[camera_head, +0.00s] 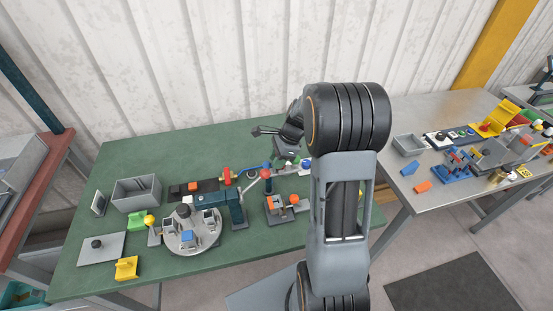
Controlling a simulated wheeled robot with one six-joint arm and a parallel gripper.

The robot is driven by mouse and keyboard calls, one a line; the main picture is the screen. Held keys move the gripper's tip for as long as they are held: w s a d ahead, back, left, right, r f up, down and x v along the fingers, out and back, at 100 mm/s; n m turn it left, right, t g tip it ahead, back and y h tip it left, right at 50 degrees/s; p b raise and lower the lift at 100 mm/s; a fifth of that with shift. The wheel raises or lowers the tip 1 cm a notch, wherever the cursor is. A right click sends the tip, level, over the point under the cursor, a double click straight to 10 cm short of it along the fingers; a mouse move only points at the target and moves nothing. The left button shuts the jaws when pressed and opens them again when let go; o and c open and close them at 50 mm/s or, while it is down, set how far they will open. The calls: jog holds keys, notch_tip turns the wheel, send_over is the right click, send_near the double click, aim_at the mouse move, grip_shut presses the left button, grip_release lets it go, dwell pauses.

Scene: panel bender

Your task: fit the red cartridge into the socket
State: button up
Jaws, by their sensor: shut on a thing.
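My gripper (285,157) is over the back of the green table, right of the middle, and points down. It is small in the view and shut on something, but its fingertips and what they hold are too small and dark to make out. I cannot pick out the red cartridge with certainty. A small upright red piece (227,176) stands left of my gripper, beside a blue bar. I cannot tell whether it is the cartridge. The socket cannot be identified either, and my arm hides part of the table's right side.
The green table (125,160) holds a round fixture plate (192,241), a teal press (232,208) with a red-knobbed lever, a grey bin (136,195) and an orange-topped fixture (281,207). A metal table (440,180) with several coloured parts stands at right. A corrugated wall is behind.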

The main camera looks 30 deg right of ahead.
jog(key=shift+f, duration=0.3)
jog(key=o, duration=0.9)
jog(key=shift+o, duration=0.2)
jog(key=o, duration=0.3)
jog(key=shift+r, duration=0.1)
notch_tip(320, 180, up, 7)
jog(key=p, duration=0.5)
jog(key=shift+f+p, duration=0.2)
jog(key=shift+p, duration=0.1)
jog(key=shift+r, duration=1.1)
